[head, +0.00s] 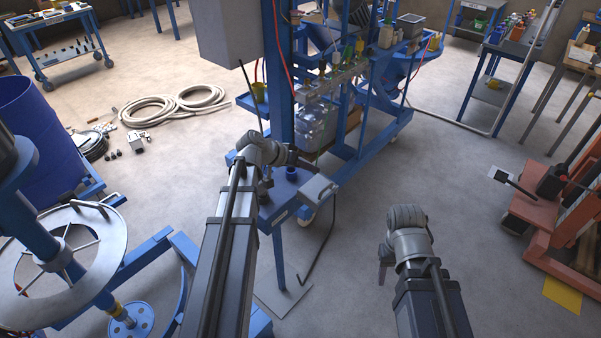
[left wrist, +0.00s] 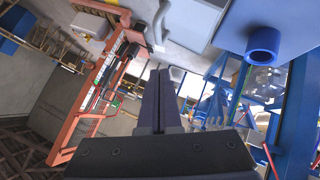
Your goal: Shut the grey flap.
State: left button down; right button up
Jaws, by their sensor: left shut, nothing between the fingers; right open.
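A small light grey box-like piece (head: 319,189), the likeliest grey flap, sits at the front right corner of the blue stand (head: 272,211). I cannot tell how far open it stands. In the left wrist view a pale grey panel (left wrist: 190,22) near the top, beside a blue cup, appears to be the same piece. My left gripper (head: 314,165) is shut and empty, just behind and above the grey piece, apart from it as far as I can see. Its dark fingers show together in the left wrist view (left wrist: 159,82). My right gripper (head: 383,276) is open and empty over bare floor.
Behind is a blue frame with clear containers (head: 312,125). An orange lift (head: 560,205) stands right. The floor between (head: 365,215) is clear.

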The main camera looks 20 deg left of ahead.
aim_at(320, 182)
pick_arm(q)
jog(key=f+b, duration=0.1)
jog(key=d+f, duration=0.1)
jog(key=w+d+f+b, duration=0.1)
jog(key=shift+f+b, duration=0.35)
jog(key=shift+f, duration=0.05)
jog(key=shift+s+d+f+b, duration=0.2)
jog(key=shift+d+f+b, duration=0.25)
jog(key=shift+f+b, duration=0.2)
jog(key=shift+d, duration=0.1)
